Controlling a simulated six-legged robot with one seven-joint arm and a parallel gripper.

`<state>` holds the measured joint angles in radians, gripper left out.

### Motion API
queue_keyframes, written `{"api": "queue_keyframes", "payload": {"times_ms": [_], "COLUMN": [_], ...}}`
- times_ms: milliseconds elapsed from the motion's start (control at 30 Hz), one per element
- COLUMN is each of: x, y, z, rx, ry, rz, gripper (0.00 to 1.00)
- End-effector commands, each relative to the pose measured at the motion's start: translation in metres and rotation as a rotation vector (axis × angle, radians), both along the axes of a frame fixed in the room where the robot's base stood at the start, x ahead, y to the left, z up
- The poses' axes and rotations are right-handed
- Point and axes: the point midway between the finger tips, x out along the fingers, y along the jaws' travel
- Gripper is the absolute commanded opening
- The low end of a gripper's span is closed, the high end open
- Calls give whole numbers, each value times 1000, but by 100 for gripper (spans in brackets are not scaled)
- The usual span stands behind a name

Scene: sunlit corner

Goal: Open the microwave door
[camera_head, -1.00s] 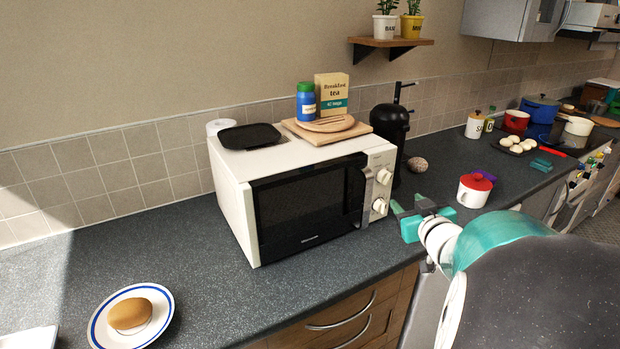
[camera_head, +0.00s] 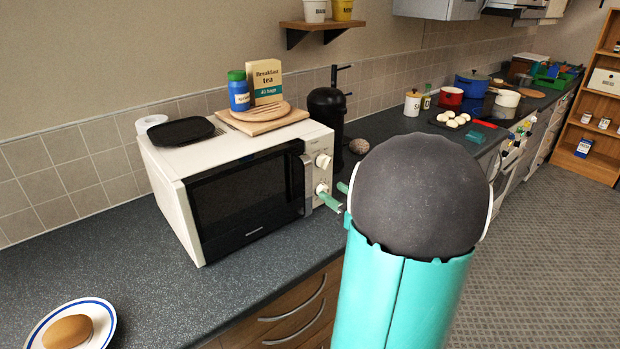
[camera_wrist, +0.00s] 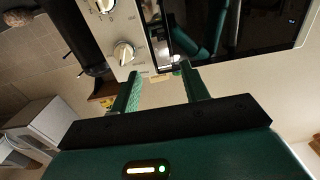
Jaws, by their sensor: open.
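The white microwave (camera_head: 172,205) stands on the counter with its dark glass door (camera_head: 245,195) shut. A handle (camera_head: 307,180) runs down the door's right edge, beside a panel with two knobs (camera_head: 322,189). My gripper (camera_head: 335,194) is open, just right of the microwave's front by the lower knob; my arm hides part of it.
On the microwave are a black tray (camera_head: 181,131), a wooden board (camera_head: 262,124), a blue jar (camera_head: 239,95) and a tea box (camera_head: 264,82). A plate with a bun (camera_head: 68,331) lies at the front left. The counter before the door is clear.

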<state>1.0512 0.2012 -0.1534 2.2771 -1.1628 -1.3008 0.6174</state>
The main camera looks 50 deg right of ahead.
Motion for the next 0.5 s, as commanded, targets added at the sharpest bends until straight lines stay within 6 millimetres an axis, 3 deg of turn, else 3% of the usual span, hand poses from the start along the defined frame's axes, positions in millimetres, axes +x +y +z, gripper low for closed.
{"api": "queue_keyframes", "payload": {"times_ms": [300,500], "x": [65,91], "y": [-6,-9], "z": [0,0], "rx": [0,0], "ry": [-1,-1], "rz": [6,6], "gripper": [45,45]}}
